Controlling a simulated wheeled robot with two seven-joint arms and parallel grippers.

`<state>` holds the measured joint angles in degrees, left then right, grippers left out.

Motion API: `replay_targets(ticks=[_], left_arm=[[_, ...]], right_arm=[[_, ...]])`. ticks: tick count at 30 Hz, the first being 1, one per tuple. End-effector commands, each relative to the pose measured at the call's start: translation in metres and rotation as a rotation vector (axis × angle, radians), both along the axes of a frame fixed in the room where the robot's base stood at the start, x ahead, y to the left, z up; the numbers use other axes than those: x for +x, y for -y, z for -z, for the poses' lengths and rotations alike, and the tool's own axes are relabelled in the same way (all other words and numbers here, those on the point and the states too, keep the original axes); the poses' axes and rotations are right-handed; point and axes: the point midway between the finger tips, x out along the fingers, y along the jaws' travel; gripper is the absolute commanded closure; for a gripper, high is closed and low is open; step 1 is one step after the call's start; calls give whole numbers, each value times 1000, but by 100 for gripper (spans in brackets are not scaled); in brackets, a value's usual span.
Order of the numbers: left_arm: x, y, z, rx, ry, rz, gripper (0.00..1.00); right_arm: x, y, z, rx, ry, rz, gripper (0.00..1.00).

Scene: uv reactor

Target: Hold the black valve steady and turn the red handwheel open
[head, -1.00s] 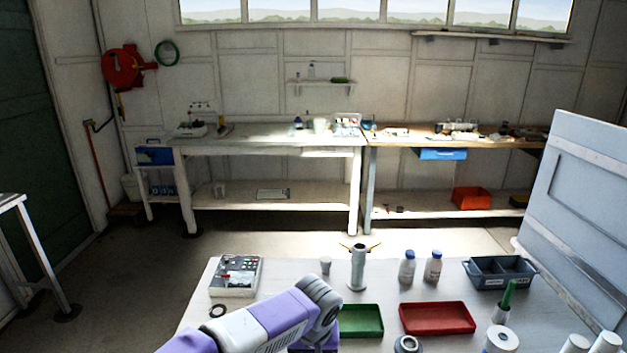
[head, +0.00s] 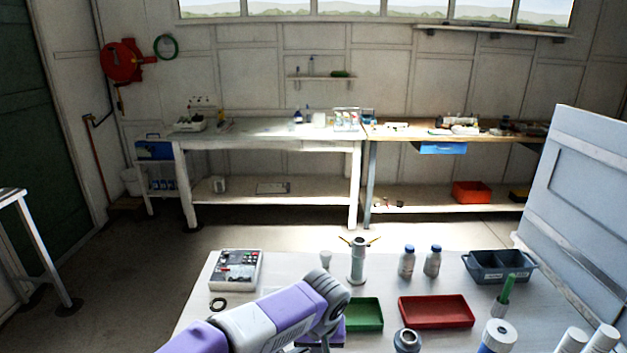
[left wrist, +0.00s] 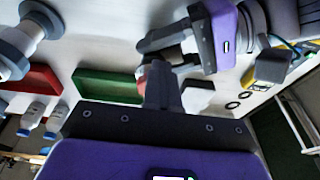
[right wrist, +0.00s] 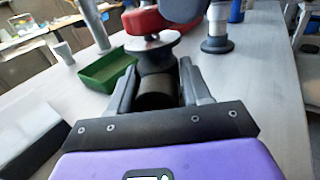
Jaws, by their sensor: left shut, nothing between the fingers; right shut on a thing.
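In the right wrist view the black valve (right wrist: 157,92) stands between the fingers of my right gripper (right wrist: 158,88), which is shut on its body. Above the body is a grey disc, and above that the red handwheel (right wrist: 144,20). My left gripper (right wrist: 182,10) is shut and empty, with its dark fingertips against or just beside the handwheel; contact is unclear. In the left wrist view my left fingers (left wrist: 161,88) cover most of the handwheel, leaving a small red part (left wrist: 143,76). My right gripper (left wrist: 168,42) is beyond them. In the head view my left arm hides the valve and both gripper tips.
A green tray (head: 364,314) and red tray (head: 437,311) lie close right of my arm. A grey flanged fitting (head: 407,341) stands in front. A control box (head: 236,270) and black ring (head: 218,304) are left. A grey stand (head: 357,262) and two bottles stand behind.

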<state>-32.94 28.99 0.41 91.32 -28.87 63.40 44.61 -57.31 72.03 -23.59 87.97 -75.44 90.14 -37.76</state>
Motion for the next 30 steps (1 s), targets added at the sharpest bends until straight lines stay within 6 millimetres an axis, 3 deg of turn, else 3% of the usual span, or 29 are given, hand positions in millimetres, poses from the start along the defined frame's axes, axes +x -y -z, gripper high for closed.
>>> replay_targets(ticks=[15,30], left_arm=[[3,16,0,-3,5,0,100],[6,18,-1,-3,8,-2,100]], right_arm=[[-1,-1,3,2,-6,0,93],[-1,-1,1,2,-2,1,93]])
